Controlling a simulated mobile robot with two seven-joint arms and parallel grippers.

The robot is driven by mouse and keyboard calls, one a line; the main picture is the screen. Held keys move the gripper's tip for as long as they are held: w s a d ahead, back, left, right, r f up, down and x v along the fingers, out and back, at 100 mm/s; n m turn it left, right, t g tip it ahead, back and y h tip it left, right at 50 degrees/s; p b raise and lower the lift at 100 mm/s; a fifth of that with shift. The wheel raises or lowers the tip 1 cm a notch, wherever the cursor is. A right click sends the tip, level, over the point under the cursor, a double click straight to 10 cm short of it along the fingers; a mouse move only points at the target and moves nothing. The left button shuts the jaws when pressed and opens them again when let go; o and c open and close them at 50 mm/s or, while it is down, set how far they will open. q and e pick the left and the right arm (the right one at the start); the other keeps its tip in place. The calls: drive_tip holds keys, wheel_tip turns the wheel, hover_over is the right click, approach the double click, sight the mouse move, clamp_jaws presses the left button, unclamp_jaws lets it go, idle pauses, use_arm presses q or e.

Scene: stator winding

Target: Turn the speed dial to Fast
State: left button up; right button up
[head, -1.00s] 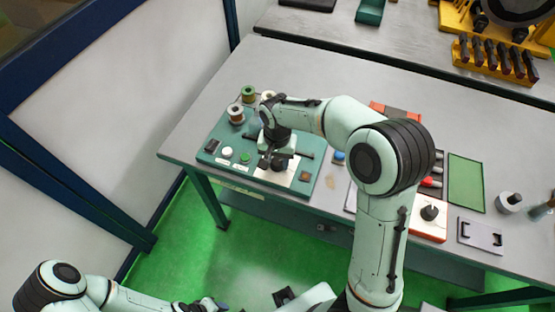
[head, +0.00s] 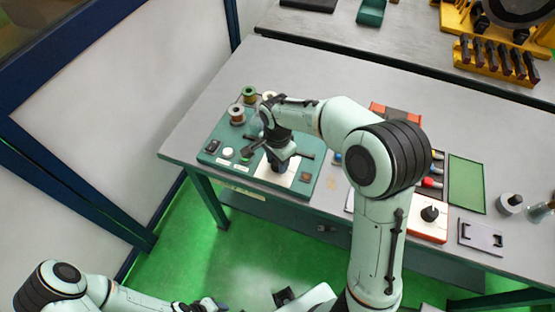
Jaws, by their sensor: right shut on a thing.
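The speed dial is a dark knob on a white plate (head: 268,172) at the front of the teal winding station (head: 232,178). My right gripper (head: 279,164) points down over the plate and is shut on the dial, which is mostly hidden behind the fingers. The dial's pointer and the Fast mark cannot be read. My left arm shows at the lower left; its gripper (head: 207,306) is low, away from the table, and its fingers are not clear.
The station also bears a white button (head: 227,152), a dark switch (head: 212,146) and wire spools (head: 236,113). A green mat (head: 466,183) and a grey plate (head: 481,236) lie to the right.

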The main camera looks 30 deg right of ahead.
drive_tip(key=shift+r, duration=0.1)
idle(0.3)
drive_tip(key=o, duration=1.1)
drive_tip(key=shift+c, duration=0.2)
use_arm(q)
drive_tip(key=shift+w+r+p, duration=0.75)
drive_tip(key=shift+r, duration=0.25)
use_arm(e)
wheel_tip(320, 180, up, 13)
drive_tip(key=shift+r, duration=0.2)
